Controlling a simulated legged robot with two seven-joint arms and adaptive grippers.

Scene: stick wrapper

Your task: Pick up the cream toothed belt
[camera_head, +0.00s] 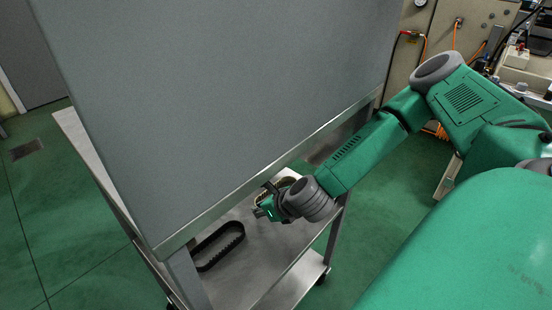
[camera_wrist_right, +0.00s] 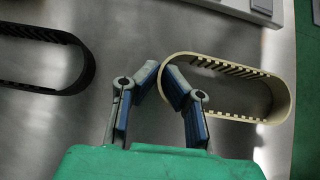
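The cream toothed belt (camera_wrist_right: 276,108) is an oval loop with teeth on its inside, lying on the metal surface in the right wrist view. Its left end sits by my right gripper (camera_wrist_right: 161,73). The two blue-padded fingers lean in toward each other at the tips, one on each side of that end. I cannot tell if they touch the belt. In the head view the cream belt (camera_head: 289,182) is mostly hidden behind my right gripper (camera_head: 263,200). My left gripper is not in view.
A black toothed belt (camera_head: 218,246) lies left of the gripper on the metal cart (camera_head: 262,264); it also shows in the right wrist view (camera_wrist_right: 88,68). A large grey panel (camera_head: 215,95) rises over the cart and hides much of it. Bare metal lies between the belts.

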